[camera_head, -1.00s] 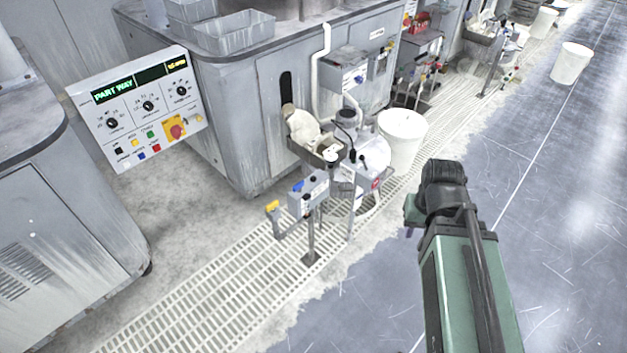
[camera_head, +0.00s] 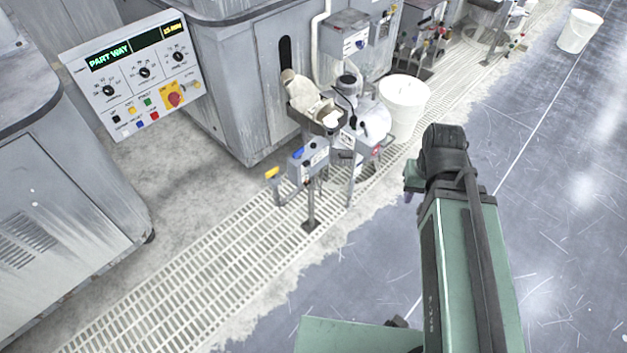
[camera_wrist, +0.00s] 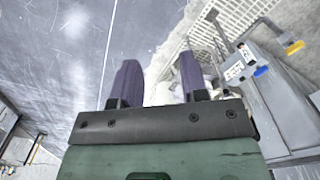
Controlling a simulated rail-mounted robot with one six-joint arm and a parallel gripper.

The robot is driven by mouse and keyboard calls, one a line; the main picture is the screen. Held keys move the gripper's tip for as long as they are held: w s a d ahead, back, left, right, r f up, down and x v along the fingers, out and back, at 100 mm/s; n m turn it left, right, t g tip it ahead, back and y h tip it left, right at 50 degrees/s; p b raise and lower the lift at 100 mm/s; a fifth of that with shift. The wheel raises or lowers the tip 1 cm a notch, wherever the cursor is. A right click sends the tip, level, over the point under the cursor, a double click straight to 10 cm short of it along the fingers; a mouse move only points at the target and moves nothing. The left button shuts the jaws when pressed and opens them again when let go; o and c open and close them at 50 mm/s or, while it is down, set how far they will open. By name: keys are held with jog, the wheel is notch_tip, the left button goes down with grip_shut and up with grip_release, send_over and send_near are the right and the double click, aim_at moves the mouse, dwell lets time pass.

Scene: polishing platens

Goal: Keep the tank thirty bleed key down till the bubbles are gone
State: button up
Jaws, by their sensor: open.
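A small grey control box (camera_head: 309,160) stands on a post over the floor grating. It has a blue key (camera_head: 298,154) on top and a yellow-ended lever (camera_head: 272,173) at its left. The box also shows in the wrist view (camera_wrist: 239,66), with the blue key (camera_wrist: 261,71) and the yellow end (camera_wrist: 296,47). A pale rounded tank (camera_head: 373,122) stands just behind the box. I cannot read any tank number, and no bubbles can be made out. My gripper (camera_wrist: 158,72) has two purple fingers spread apart with nothing between them, clear of the box.
A white bucket (camera_head: 404,100) stands right of the tank. A tray with pale cloth (camera_head: 305,92) sits behind the box. A large grey machine (camera_head: 235,90) and a control panel (camera_head: 135,72) reading "PART WAY" are at the left.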

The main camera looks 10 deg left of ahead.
jog(key=shift+c, duration=0.3)
grip_shut()
dwell(1.5)
